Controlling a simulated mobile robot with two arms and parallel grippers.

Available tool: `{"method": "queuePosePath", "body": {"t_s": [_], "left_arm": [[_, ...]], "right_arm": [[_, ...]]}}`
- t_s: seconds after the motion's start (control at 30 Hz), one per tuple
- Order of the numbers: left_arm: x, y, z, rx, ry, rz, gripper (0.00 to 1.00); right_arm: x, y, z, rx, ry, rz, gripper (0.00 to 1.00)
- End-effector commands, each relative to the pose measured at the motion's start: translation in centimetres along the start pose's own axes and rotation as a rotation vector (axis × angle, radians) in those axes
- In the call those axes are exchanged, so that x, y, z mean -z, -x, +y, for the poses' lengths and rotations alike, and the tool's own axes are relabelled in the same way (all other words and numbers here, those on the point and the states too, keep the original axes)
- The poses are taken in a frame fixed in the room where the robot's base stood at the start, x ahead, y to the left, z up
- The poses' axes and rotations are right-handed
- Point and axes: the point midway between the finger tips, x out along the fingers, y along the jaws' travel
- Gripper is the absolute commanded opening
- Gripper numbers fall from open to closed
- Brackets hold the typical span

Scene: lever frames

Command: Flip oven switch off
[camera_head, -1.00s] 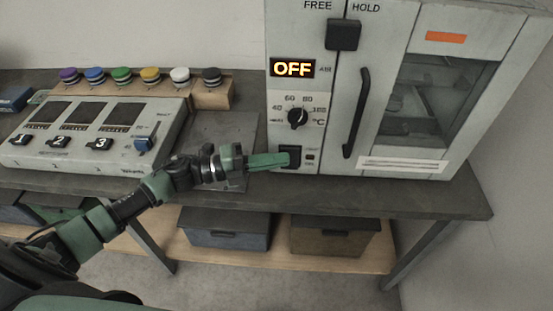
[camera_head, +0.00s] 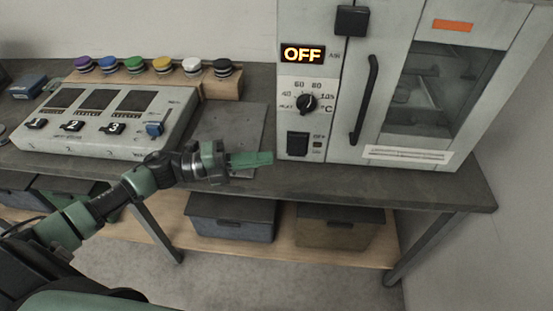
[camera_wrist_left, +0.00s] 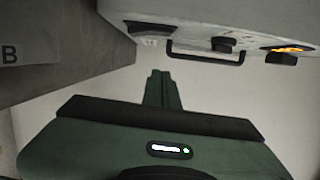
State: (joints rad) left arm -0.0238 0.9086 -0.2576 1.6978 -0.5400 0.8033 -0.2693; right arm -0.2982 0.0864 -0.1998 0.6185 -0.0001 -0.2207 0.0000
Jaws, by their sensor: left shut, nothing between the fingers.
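The oven (camera_head: 345,100) is a pale cabinet at the right of the head view, with its door closed. Its display (camera_head: 303,54) reads OFF. A black rocker switch (camera_head: 297,145) sits low on its front panel, below the temperature knob (camera_head: 307,103). My left gripper (camera_head: 270,158) is shut and empty, just left of the switch and apart from it. In the left wrist view the shut fingers (camera_wrist_left: 160,88) point toward a pale wall, with the oven (camera_wrist_left: 220,15) at the top. My right gripper is not in view.
A control box (camera_head: 100,120) with numbered switches and a blue lever stands on the bench left of the oven. Several coloured buttons (camera_head: 163,65) line a wooden block behind it. A metal plate (camera_head: 235,125) lies between. Bins (camera_head: 230,215) sit on the shelf below.

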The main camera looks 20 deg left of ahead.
Motion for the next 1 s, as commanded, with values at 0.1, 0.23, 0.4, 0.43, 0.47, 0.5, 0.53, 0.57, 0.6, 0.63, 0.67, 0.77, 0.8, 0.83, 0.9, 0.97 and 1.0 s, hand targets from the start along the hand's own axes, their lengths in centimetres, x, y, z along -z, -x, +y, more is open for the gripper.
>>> {"method": "queuePosePath", "body": {"t_s": [0.1, 0.23, 0.4, 0.43, 0.47, 0.5, 0.53, 0.57, 0.6, 0.63, 0.67, 0.77, 0.8, 0.83, 0.9, 0.97, 1.0], "left_arm": [[0.1, 2.1, 0.3, -0.005, 0.002, 0.0, 0.0], [0.1, 3.8, 0.1, -0.002, 0.002, 0.0, 0.0], [0.0, 4.6, -0.2, -0.001, 0.0, 0.0, 0.0], [0.0, 4.7, -0.2, 0.0, 0.001, 0.0, 0.0], [0.0, 4.7, -0.2, 0.0, 0.0, 0.0, 0.0], [0.0, 4.7, -0.2, 0.0, 0.0, 0.0, 0.0], [0.0, 4.7, -0.2, 0.0, 0.0, 0.0, 0.0], [0.0, 4.7, -0.2, 0.0, 0.0, 0.0, 0.0], [0.0, 4.7, -0.2, 0.0, 0.0, 0.0, 0.0], [0.0, 4.7, -0.2, 0.0, 0.0, 0.0, 0.0], [0.0, 4.7, -0.2, 0.0, 0.0, 0.0, 0.0], [0.0, 4.6, -0.2, 0.0, 0.0, 0.0, 0.0], [0.0, 4.6, -0.2, 0.0, 0.0, 0.0, 0.0], [0.0, 4.6, -0.2, 0.0, 0.0, 0.0, 0.0], [0.0, 4.6, -0.2, 0.0, 0.0, 0.0, 0.0], [0.0, 4.6, -0.2, 0.0, 0.0, 0.0, 0.0], [0.0, 4.6, -0.2, 0.0, 0.0, 0.0, 0.0]], "right_arm": [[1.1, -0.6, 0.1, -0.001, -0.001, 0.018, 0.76], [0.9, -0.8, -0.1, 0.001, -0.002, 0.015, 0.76], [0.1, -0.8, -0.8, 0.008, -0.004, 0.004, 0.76], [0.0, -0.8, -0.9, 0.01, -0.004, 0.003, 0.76], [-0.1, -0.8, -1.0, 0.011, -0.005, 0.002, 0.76], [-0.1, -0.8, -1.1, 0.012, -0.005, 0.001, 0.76], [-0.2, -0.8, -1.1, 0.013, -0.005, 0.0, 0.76], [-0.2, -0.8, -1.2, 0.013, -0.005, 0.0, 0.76], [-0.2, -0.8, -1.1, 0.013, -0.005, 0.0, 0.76], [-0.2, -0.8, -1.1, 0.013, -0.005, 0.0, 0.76], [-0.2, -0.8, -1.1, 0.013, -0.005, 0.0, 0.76], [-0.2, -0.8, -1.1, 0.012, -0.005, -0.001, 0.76], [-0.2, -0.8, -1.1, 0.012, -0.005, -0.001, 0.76], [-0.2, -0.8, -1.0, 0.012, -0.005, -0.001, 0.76], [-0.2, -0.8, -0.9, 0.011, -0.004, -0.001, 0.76], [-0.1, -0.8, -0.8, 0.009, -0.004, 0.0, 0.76], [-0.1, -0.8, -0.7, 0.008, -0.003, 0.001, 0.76]]}}
